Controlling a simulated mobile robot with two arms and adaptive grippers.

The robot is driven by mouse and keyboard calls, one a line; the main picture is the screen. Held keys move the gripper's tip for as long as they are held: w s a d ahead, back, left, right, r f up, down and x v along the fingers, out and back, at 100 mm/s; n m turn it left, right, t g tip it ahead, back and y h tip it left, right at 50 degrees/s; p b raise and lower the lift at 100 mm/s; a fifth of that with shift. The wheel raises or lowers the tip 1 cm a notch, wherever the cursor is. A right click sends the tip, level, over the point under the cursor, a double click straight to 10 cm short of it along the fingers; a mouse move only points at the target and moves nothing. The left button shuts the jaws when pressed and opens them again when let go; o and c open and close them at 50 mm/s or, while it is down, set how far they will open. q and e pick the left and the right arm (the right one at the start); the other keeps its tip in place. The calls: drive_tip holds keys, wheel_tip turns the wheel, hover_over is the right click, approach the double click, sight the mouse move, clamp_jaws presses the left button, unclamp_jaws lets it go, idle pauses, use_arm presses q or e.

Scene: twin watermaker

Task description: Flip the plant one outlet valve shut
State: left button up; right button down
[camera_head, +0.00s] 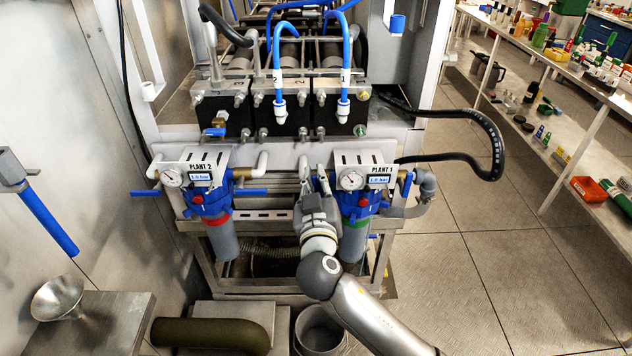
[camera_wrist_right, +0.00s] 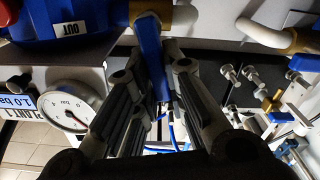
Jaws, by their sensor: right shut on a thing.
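The plant one unit shows at the right of the rig in the head view, with its PLANT 1 plate (camera_head: 368,159), a round gauge (camera_head: 352,180) and a blue filter head (camera_head: 358,203). My right gripper (camera_head: 319,180) is just left of that gauge. In the right wrist view my right gripper (camera_wrist_right: 155,95) is shut on the blue lever of the outlet valve (camera_wrist_right: 149,55), which stands between its fingers. The OUT label (camera_wrist_right: 70,29) is on the blue housing beside it. The gripper mostly hides this lever in the head view. My left gripper is not in view.
A black hose (camera_head: 492,140) loops out at the right. A grey bucket (camera_head: 320,330) and a green pipe (camera_head: 210,334) lie below. The floor at right is clear.

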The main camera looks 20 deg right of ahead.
drive_tip(key=m+b, duration=0.2)
drive_tip(key=b, duration=0.1)
drive_tip(key=shift+s+d+f, duration=0.1)
drive_tip(key=shift+d+f, duration=0.15)
drive_tip(key=shift+d+r+m+b, duration=0.25)
drive_tip(key=shift+m+b, duration=0.3)
drive_tip(key=shift+m, duration=0.05)
drive_tip(key=shift+r, duration=0.1)
drive_tip(key=c, duration=1.8)
unclamp_jaws()
drive_tip(key=shift+o, duration=0.2)
